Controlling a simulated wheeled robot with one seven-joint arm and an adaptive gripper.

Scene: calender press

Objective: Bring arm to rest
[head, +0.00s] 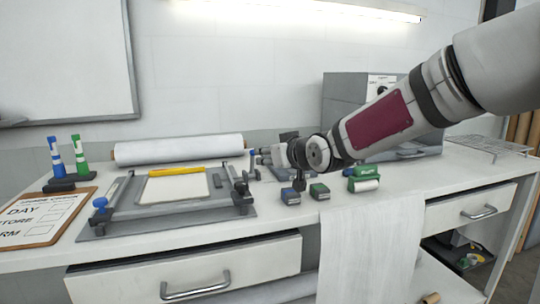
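My arm reaches in from the upper right, over the white workbench (400,211). My gripper (296,182) is a small dark shape below the wrist, just above or in front of a small blue-topped block (289,196). Its fingers are too small and dark to read, and nothing clearly shows held in it. Grey machinery with blue knobs (265,158), perhaps the calender press, stands behind the wrist and is partly hidden by it.
A green-topped block (319,191) and a green item with a white roll (363,180) sit close right of the gripper. A flat frame (127,214) with a yellow bar lies left. A white roll (180,149), grey box (345,97), clipboard (42,216) and white cloth (370,250) also show.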

